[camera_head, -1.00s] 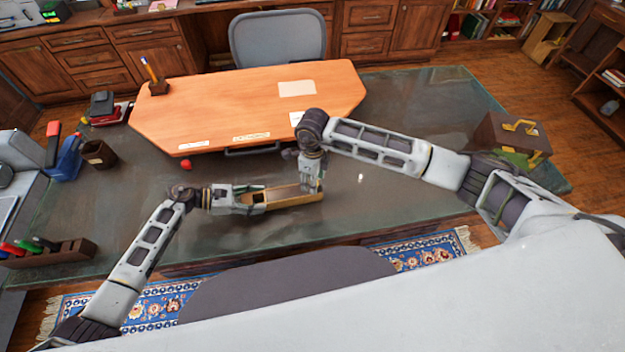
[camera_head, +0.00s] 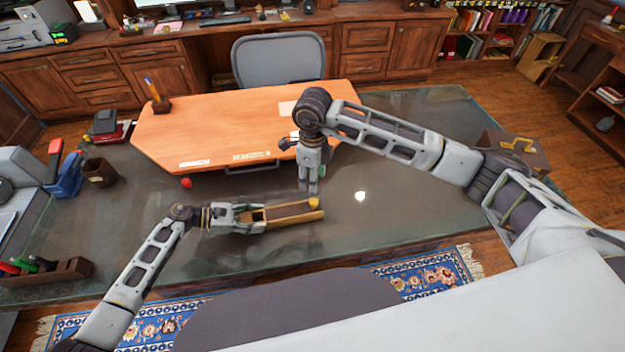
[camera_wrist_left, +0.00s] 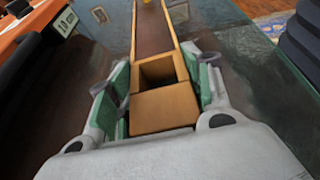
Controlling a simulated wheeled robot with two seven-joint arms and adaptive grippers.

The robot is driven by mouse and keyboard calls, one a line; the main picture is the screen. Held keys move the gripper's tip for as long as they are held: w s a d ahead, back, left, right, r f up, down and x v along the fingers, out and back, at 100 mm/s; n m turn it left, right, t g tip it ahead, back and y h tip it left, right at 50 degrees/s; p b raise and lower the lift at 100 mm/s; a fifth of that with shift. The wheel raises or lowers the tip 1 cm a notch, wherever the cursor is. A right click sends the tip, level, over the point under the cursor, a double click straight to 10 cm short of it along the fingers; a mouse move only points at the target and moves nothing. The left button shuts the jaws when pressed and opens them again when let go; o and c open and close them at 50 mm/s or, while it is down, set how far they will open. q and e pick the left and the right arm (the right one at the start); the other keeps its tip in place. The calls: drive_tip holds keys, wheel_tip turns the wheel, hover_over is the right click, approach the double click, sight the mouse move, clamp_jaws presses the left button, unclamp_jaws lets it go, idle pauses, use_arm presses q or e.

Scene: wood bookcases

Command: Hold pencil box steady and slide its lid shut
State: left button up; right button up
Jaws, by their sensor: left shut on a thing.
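The pencil box (camera_head: 290,222) is a long tan wooden box lying just above or on the glass desk. My left gripper (camera_head: 250,217) is shut on its left end, with a finger along each side in the left wrist view (camera_wrist_left: 160,85). The brown lid (camera_head: 288,211) covers the right stretch and has a yellow knob (camera_head: 313,203) at its far end. A dark opening (camera_wrist_left: 158,70) shows between the lid and the near end block.
A brown cup (camera_head: 100,172) and a marker rack (camera_head: 45,280) stand at left. The glass right of the box is mostly clear.

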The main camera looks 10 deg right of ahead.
idle(0.3)
use_arm(q)
drive_tip(key=o, duration=1.3)
drive_tip(key=shift+a, duration=0.15)
drive_tip(key=shift+v, duration=5.85)
drive_tip(key=shift+f, duration=0.1)
